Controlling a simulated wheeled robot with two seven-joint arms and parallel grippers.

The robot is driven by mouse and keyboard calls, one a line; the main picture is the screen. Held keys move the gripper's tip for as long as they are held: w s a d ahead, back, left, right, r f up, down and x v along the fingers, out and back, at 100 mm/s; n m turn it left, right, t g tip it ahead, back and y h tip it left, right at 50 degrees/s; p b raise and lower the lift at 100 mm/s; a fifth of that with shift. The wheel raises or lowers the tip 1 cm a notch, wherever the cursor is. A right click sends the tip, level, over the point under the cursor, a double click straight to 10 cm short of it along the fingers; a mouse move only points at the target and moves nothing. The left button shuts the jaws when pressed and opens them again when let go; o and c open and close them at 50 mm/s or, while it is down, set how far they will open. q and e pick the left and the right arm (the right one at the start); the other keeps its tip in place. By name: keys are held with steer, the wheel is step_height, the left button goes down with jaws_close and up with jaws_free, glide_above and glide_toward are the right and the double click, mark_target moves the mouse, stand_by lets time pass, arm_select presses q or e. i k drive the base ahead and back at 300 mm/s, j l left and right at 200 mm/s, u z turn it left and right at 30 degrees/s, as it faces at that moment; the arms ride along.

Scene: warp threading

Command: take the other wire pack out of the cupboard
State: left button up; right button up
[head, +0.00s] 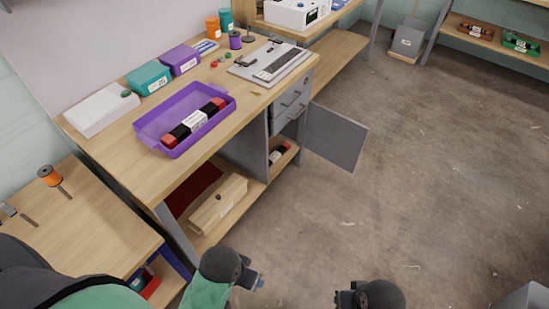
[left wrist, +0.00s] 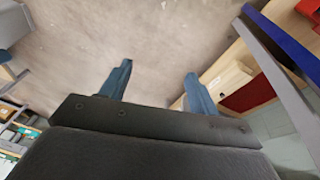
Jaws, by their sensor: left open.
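A wire pack (head: 280,153), dark with red and a white label, lies inside the cupboard on its low shelf. The grey cupboard door (head: 336,136) stands wide open to the right. Another black and red wire pack (head: 193,122) with a white label lies in the purple tray (head: 152,121) on the desk. My left gripper (head: 257,280) is in front of the desk, low in the picture and well apart from the cupboard. In the left wrist view its two blue fingers (left wrist: 157,84) are spread and empty. My right gripper (head: 345,299) is at the bottom edge; its fingers are unclear.
A wooden box (head: 218,204) sits on the low shelf left of the cupboard. Drawers (head: 290,105) are above the cupboard. A side table (head: 80,228) is at the left. The floor (head: 430,190) to the right is clear.

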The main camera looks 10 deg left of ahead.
mark_target(273, 157)
steer(key=u, duration=0.2)
steer(key=i+l+u, duration=0.15)
steer(key=l+u, duration=0.2)
steer(key=i+l+u, duration=0.1)
steer(key=l+u, duration=0.3)
steer(key=i+l+u, duration=0.1)
steer(key=l+u, duration=0.25)
steer(key=j, duration=0.1)
